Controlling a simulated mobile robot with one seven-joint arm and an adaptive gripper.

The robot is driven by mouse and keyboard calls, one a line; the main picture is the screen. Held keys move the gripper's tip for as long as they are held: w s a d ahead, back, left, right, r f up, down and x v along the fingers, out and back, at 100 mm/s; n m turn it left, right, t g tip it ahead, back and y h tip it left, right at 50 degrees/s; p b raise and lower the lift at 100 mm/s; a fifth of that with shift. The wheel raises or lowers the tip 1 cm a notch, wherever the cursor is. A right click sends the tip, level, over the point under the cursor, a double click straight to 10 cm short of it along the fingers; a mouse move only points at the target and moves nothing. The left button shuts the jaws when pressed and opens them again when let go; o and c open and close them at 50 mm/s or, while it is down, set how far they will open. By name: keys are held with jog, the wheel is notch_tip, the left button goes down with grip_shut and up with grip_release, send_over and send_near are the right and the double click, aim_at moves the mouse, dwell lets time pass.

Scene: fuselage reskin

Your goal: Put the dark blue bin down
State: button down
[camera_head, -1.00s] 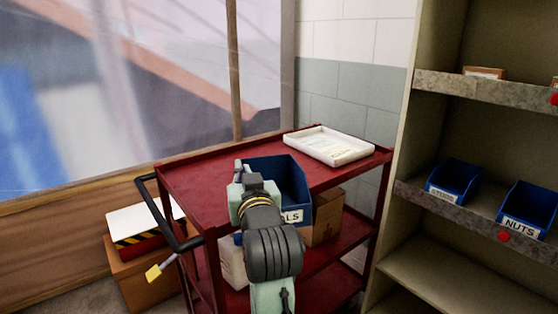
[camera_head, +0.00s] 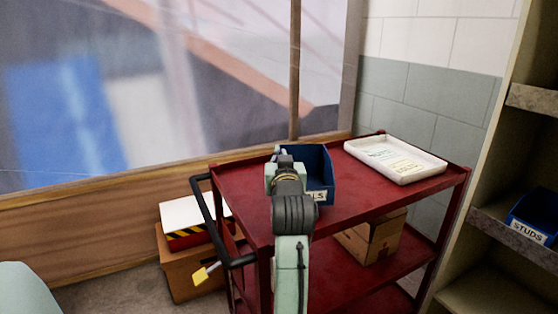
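The dark blue bin (camera_head: 318,168) is at the left part of the red cart's top shelf (camera_head: 355,203). It looks upright, with its open side up and a white label ending in "LS" on its front. I cannot tell whether its base touches the shelf or is just above it. My gripper (camera_head: 281,160) is at the bin's left side, with my arm reaching up from the bottom of the view. The fingertips are hidden, but the bin has kept its place against the gripper as both moved, so it appears gripped.
A white tray (camera_head: 396,158) with papers lies at the cart's right end. A cardboard box (camera_head: 372,238) is on the lower shelf. The black handle (camera_head: 207,222) is at the left. A blue STUDS bin (camera_head: 535,213) sits on shelving at right. The shelf between bin and tray is clear.

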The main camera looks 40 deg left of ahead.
jog(key=shift+w+a+f+p, duration=0.25)
jog(key=shift+w+a+f, duration=0.1)
jog(key=shift+a+f, duration=0.3)
jog(key=shift+w+a+f+p, duration=0.2)
jog(key=shift+w+a+f, duration=0.1)
jog(key=shift+a+f, duration=0.25)
jog(key=shift+w+a+f+p, duration=0.25)
jog(key=shift+w+a+f, duration=0.1)
jog(key=shift+a+f, duration=0.3)
jog(key=shift+d+f, duration=0.1)
jog(key=shift+f, duration=0.05)
jog(key=c, duration=1.8)
grip_release()
jog(key=shift+f, duration=0.1)
